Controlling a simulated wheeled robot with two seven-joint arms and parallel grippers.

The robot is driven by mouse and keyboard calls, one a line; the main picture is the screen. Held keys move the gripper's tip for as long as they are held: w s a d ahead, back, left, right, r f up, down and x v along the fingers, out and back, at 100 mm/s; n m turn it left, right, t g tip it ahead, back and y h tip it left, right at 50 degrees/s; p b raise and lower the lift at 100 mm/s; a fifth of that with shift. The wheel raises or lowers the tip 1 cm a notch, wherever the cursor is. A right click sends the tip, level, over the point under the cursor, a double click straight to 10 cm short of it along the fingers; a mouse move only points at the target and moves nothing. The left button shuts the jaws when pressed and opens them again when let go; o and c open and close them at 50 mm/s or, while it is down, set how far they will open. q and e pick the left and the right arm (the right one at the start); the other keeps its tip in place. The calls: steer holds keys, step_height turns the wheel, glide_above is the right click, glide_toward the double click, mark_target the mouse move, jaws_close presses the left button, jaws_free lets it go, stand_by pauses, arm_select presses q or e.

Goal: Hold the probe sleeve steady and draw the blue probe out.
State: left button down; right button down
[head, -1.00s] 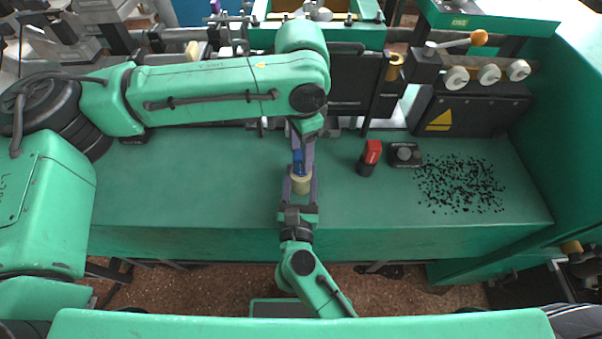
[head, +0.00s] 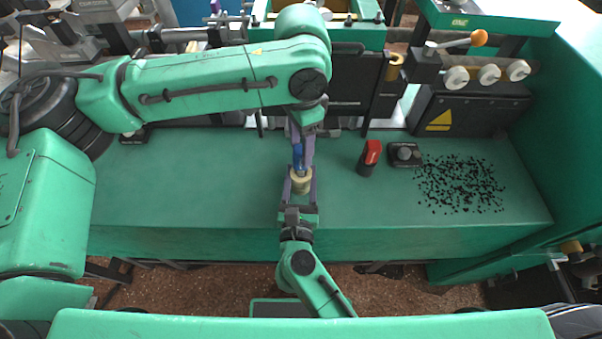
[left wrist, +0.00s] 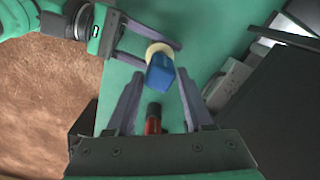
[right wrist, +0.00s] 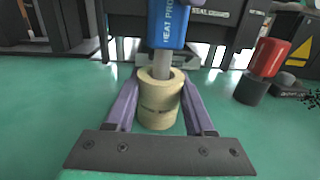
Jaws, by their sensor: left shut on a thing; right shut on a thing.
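The blue probe (head: 298,156) stands upright above the cream sleeve (head: 300,183). In the right wrist view a grey shaft (right wrist: 161,61) runs from the blue body (right wrist: 167,22) down into the sleeve (right wrist: 157,103); its lower end is hidden inside. My left gripper (head: 300,150) is shut on the blue probe, which also shows between its fingers in the left wrist view (left wrist: 160,74). My right gripper (head: 300,187) is shut on the sleeve from the front, one purple finger on each side in the right wrist view (right wrist: 157,98).
A red-topped black holder (head: 369,158) stands to the right, beside a small black box with a knob (head: 404,154). Black bits (head: 460,184) lie scattered at the table's right. Machinery lines the back. The green table (head: 190,190) is clear at left.

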arm_select(q)
steer(key=shift+r, duration=1.6)
steer(key=shift+r, duration=1.5)
arm_select(e)
steer(key=shift+c, duration=0.9)
jaws_free()
